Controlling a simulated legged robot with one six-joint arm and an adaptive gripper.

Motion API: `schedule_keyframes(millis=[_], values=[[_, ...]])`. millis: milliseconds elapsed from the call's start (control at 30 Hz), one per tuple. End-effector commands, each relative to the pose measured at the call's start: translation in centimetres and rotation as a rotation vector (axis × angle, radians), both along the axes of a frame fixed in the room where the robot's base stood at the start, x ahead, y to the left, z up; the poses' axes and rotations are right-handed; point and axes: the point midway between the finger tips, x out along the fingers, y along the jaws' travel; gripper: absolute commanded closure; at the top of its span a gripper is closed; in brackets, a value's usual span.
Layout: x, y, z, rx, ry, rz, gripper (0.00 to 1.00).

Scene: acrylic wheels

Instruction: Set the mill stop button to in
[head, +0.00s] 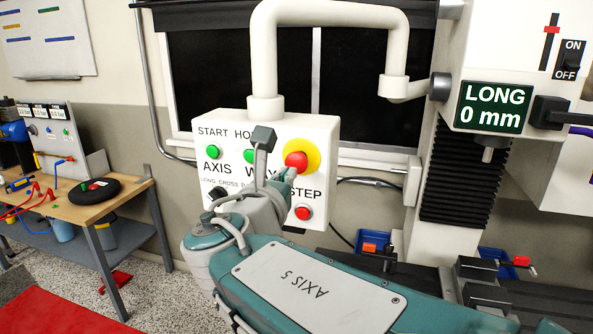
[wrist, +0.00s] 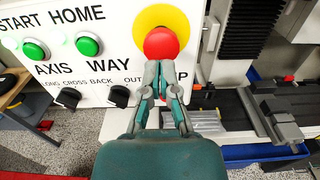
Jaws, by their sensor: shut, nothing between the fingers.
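The mill stop button is a large red mushroom button (head: 296,160) on a yellow disc, on the right part of the white control box (head: 325,135). In the wrist view the red button (wrist: 161,43) shows just beyond my fingertips. My gripper (wrist: 160,64) is shut and empty, its tips at the lower edge of the red button; whether they touch it I cannot tell. In the head view my gripper (head: 286,173) is just below and left of the button's centre, and my arm hides part of the box. I cannot tell whether the button is in or out.
Green START (head: 212,151) and HOME buttons (head: 250,156) and black knobs (wrist: 68,97) are left of the stop button. A smaller red STEP button (head: 304,212) is below it. The mill column with a LONG 0 mm display (head: 492,107) stands right. A workbench (head: 95,205) is left.

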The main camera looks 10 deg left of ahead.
Motion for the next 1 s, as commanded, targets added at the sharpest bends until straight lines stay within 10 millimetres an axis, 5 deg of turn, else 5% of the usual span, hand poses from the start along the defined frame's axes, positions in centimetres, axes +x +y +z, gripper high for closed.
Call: schedule_keyframes(millis=[1000], values=[[4.6, -0.4, 0.1, 0.0, -0.002, -0.002, 1.0]])
